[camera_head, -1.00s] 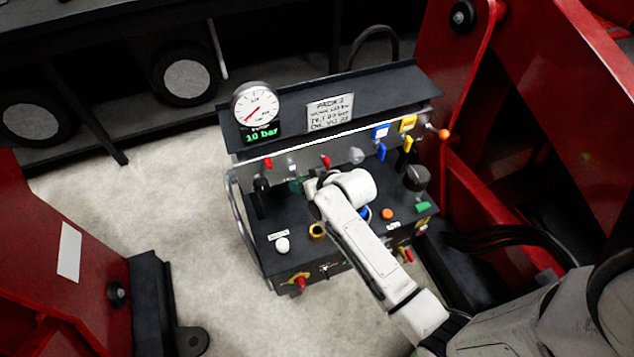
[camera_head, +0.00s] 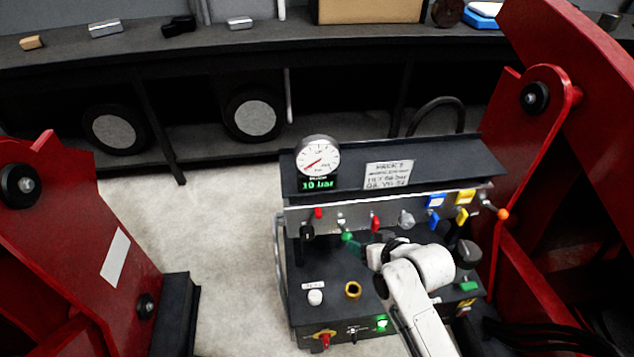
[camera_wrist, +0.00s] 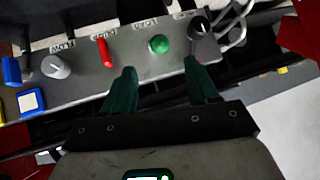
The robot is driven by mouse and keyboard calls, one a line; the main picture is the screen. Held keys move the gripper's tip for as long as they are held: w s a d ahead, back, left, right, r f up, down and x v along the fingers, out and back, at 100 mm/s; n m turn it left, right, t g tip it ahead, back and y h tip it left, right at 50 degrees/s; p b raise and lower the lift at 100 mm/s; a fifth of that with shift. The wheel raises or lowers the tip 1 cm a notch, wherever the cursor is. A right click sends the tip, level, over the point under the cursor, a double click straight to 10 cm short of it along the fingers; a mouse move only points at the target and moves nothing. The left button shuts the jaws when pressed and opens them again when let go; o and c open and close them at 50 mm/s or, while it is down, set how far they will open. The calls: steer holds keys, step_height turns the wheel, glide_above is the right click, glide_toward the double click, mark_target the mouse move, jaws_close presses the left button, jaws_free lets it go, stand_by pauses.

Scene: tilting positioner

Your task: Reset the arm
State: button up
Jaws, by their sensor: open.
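My white arm (camera_head: 415,295) reaches over the black control console (camera_head: 330,275). My gripper (camera_head: 357,246) is by the console's upright panel, partly hidden by my wrist. In the wrist view my gripper (camera_wrist: 162,80) has two green fingers spread apart with nothing between them. A round green button (camera_wrist: 159,44) lies just beyond the fingers, apart from them. A red lever (camera_wrist: 104,52) is left of it and a black knob (camera_wrist: 199,25) is right of it. A grey knob (camera_wrist: 55,67) is further left.
The pressure gauge (camera_head: 318,157) stands above a display reading 10 bar. Red steel arms (camera_head: 60,235) flank the console.

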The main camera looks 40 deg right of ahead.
steer(key=s+a+n+g+y, duration=0.1)
steer(key=s+a+n+g, duration=0.1)
steer(key=s+a+g, duration=0.2)
steer(key=s+a+f+n+g+y, duration=0.1)
steer(key=s+a+g, duration=0.3)
steer(key=s+a, duration=0.4)
steer(key=s+n, duration=0.1)
steer(key=s, duration=0.4)
steer(key=shift+s+a+n+g, duration=0.2)
steer(key=shift+s+n+g, duration=0.05)
steer(key=shift+n+g, duration=0.05)
